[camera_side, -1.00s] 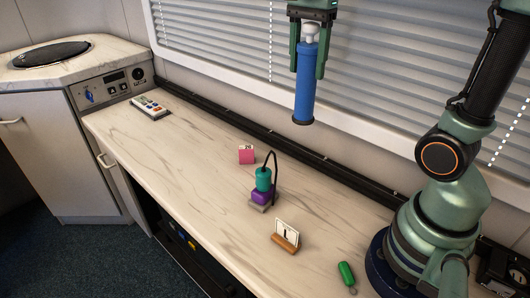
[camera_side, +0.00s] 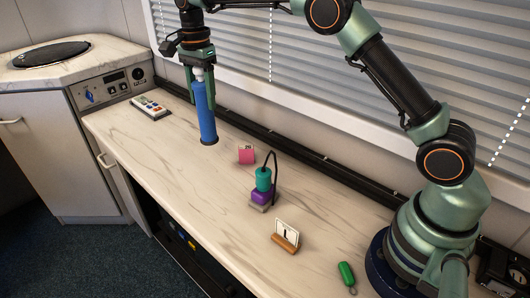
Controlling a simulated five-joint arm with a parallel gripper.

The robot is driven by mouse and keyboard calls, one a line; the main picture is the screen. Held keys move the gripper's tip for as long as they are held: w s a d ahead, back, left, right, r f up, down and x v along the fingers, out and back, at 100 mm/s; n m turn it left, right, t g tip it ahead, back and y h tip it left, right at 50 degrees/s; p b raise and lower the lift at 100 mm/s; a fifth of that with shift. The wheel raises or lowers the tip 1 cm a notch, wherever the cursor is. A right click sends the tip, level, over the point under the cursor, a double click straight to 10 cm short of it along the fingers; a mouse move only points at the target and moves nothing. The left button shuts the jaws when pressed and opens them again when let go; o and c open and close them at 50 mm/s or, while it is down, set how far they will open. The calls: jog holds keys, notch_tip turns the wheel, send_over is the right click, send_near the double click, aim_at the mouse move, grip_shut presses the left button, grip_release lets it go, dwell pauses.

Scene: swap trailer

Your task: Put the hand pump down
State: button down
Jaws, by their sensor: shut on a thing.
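The hand pump (camera_side: 205,112) is a long blue cylinder with a white top and a dark lower end. It hangs nearly upright, slightly tilted, from my gripper (camera_side: 199,72) in the side view. My gripper is shut on the pump near its white top. The pump's lower end appears to be above the counter (camera_side: 150,150), to the left of the pink block; the exact gap is hard to tell.
A pink block (camera_side: 246,155) sits right of the pump. Nearer are a purple and teal device with a black cable (camera_side: 262,190), a card in a wooden holder (camera_side: 286,241) and a green object (camera_side: 346,273). A remote (camera_side: 151,107) lies at the far left. The counter's left middle is clear.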

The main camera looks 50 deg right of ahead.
aim_at(202, 138)
jog(key=shift+w+a+f, duration=0.25)
jog(key=shift+a+f, duration=0.05)
jog(key=shift+f, duration=0.15)
jog(key=shift+w+a+f, duration=0.25)
jog(key=shift+f, duration=0.15)
jog(key=shift+w+a+f, duration=0.1)
jog(key=shift+f, duration=4.15)
jog(key=shift+c, duration=1)
grip_release()
